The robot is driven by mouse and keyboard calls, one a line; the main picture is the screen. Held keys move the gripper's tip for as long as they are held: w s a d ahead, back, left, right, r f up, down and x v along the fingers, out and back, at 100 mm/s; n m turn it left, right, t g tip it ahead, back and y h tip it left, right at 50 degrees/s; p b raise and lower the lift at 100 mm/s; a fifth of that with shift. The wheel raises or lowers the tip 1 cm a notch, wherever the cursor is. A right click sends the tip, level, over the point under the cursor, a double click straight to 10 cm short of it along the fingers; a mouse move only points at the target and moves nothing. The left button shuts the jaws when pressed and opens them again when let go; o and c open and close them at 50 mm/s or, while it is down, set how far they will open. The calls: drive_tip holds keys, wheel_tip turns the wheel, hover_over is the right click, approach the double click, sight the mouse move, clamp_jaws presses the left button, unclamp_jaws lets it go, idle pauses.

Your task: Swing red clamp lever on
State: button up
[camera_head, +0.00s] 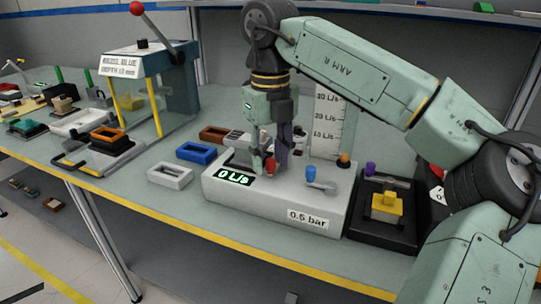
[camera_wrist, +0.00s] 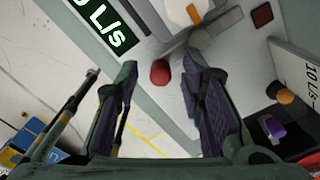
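The red clamp lever shows as a red knob (camera_head: 270,167) on the light grey test module (camera_head: 270,208), low beside my gripper's fingers. In the wrist view the red knob (camera_wrist: 160,72) lies between the two fingertips, with a grey lever part running up and right behind it. My gripper (camera_wrist: 160,82) is open, with a finger on each side of the knob; I see a gap on the left, and cannot tell whether the right finger touches. In the head view my gripper (camera_head: 276,158) points down over the module. The display (camera_head: 234,177) reads 0 L/s.
A blue knob (camera_head: 311,173) and a grey lever (camera_head: 322,187) stand right of my gripper. A flow scale panel (camera_head: 328,125) rises behind. A black fixture with a yellow block (camera_head: 386,205) stands right. A blue frame (camera_head: 196,152) and grey frame (camera_head: 170,174) lie left.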

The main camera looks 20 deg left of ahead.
drive_tip(key=shift+f, duration=0.1)
drive_tip(key=shift+c, duration=0.3)
clamp_jaws()
